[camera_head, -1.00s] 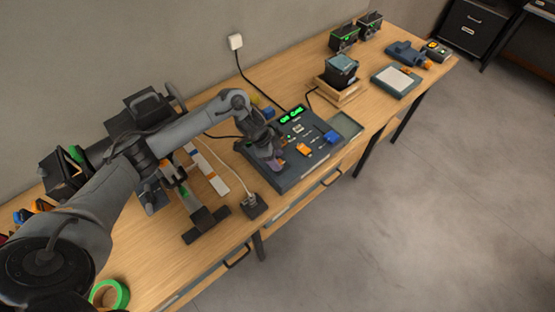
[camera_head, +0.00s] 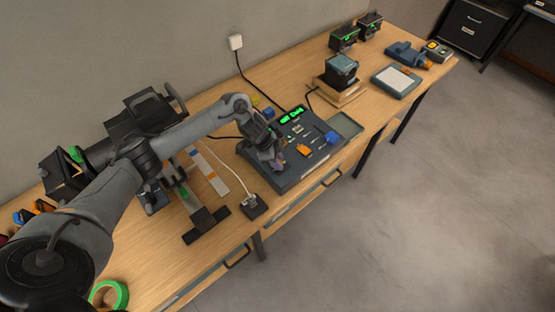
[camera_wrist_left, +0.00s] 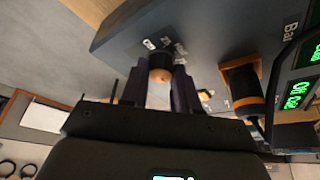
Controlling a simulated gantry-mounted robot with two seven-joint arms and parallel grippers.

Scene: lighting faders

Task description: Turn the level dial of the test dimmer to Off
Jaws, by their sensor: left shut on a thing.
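The test dimmer is a dark console (camera_head: 284,181) on the wooden bench, with a lit green display (camera_head: 291,115), an orange part (camera_head: 304,150) and a blue part (camera_head: 331,138) on its top. My left gripper (camera_head: 277,165) reaches down onto the near left part of the console. In the left wrist view its two dark purple fingers (camera_wrist_left: 160,90) are shut on a round black knob (camera_wrist_left: 160,61) with a tan face, which I take as the level dial. The dial's pointer and setting are not readable. In the head view the gripper hides the dial. My right gripper is not in view.
An orange-and-black part (camera_wrist_left: 243,85) stands beside the fingers in the left wrist view. A black box with a cable (camera_head: 254,205) and a dark stand (camera_head: 205,225) are left of the console.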

